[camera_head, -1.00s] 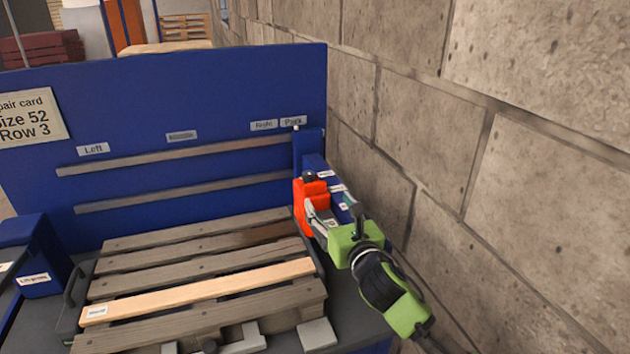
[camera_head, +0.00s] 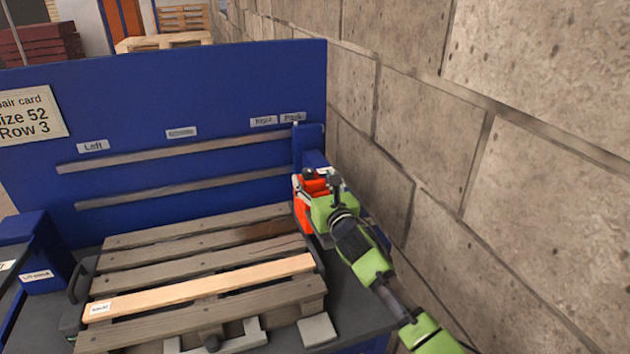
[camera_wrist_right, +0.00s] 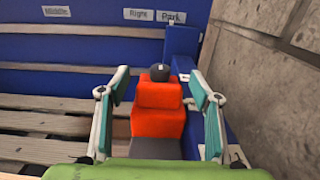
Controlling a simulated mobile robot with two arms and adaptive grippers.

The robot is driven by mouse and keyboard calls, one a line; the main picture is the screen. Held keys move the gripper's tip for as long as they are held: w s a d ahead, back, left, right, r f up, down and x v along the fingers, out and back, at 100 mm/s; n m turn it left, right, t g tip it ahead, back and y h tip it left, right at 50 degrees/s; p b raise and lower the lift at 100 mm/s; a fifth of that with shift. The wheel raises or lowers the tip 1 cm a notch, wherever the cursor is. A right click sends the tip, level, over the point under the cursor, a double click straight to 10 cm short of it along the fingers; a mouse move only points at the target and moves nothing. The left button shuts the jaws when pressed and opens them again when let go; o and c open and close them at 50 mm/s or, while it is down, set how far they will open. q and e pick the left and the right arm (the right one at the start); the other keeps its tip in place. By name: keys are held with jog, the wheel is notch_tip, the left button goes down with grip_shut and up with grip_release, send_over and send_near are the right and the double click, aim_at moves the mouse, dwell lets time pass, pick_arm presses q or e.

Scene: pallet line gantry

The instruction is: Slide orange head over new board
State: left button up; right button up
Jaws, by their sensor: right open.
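The orange head (camera_head: 303,212) stands at the right end of the blue gantry, beside the pallet's right edge and below the Park label (camera_head: 293,117). It has a dark round knob on top and also shows in the right wrist view (camera_wrist_right: 158,122). My right gripper (camera_wrist_right: 158,100) is open, with one finger on each side of the orange head; I see gaps between the fingers and the head. In the head view my right gripper (camera_head: 318,190) partly covers the head. The new board (camera_head: 205,287) is the pale plank across the grey pallet (camera_head: 200,315). My left gripper is not in view.
The blue gantry panel (camera_head: 240,90) with two rails stands behind the pallet and carries Left, Right and Park labels. A stone wall (camera_head: 500,150) runs close along the right side. A blue box (camera_head: 35,255) stands at the left.

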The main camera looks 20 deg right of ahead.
jog(key=c, duration=1.6)
jog(key=s+p, duration=0.1)
jog(key=s, duration=0.3)
jog(key=s+p, duration=0.2)
jog(key=s, duration=0.2)
jog(key=shift+s+d, duration=0.2)
jog(key=shift+s, duration=0.05)
jog(key=shift+s+p, duration=0.1)
jog(key=shift+p, duration=0.2)
jog(key=shift+f, duration=0.1)
jog(key=o, duration=1.6)
jog(key=s, duration=1.2)
jog(key=shift+d, duration=0.2)
